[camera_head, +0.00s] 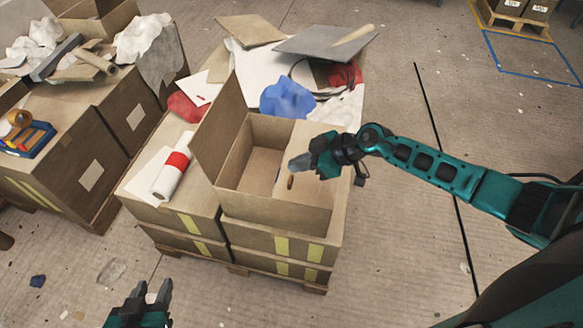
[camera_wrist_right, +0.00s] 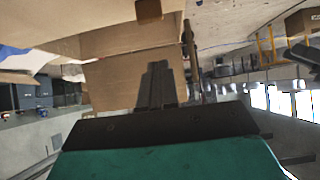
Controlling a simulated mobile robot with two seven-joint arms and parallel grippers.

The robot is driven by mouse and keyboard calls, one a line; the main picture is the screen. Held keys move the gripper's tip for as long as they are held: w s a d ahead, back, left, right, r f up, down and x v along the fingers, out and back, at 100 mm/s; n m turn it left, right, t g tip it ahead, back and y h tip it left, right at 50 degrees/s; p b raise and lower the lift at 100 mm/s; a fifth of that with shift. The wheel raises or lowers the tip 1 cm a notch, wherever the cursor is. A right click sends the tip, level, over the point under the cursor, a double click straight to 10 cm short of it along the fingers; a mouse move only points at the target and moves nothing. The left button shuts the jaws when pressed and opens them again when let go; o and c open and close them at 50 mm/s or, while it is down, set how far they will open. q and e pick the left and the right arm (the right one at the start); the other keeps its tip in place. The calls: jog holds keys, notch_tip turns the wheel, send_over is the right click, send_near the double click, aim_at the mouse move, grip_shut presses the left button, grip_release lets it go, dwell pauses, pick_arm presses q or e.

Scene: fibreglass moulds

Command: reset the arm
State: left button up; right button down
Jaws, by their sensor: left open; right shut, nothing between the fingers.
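My right arm (camera_head: 430,166) reaches in from the right in the head view. Its gripper (camera_head: 291,164) is over the right side of an open cardboard box (camera_head: 272,207), shut and empty. In the right wrist view the gripper's fingers (camera_wrist_right: 158,84) are together, with cardboard behind them. A small brown object (camera_head: 290,182) shows just below the fingers inside the box; I cannot tell what it is. My left gripper (camera_head: 150,296) is open and empty at the bottom left of the head view, over the floor and apart from the boxes.
The open box stands on stacked cartons (camera_head: 285,245) on a pallet. A white roll with a red band (camera_head: 172,174) lies left of it. Blue cloth (camera_head: 287,98), a grey panel (camera_head: 325,45) and loose sheets lie behind. More cartons (camera_head: 122,110) stand left. Floor in front is mostly clear.

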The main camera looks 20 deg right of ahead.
jog(key=v, duration=0.9)
jog(key=s+a+r+m+t+y, duration=0.1)
jog(key=a+r+m+t+y, duration=0.15)
jog(key=a+t, duration=0.5)
jog(key=s+d+f+m+g+h, duration=0.1)
jog(key=s+f+m+g+h, duration=0.1)
jog(key=s+f+m+h, duration=0.4)
jog(key=s+f+h, duration=0.3)
jog(key=s+f, duration=0.2)
jog(key=shift+s+f, duration=0.25)
jog(key=shift+g, duration=0.25)
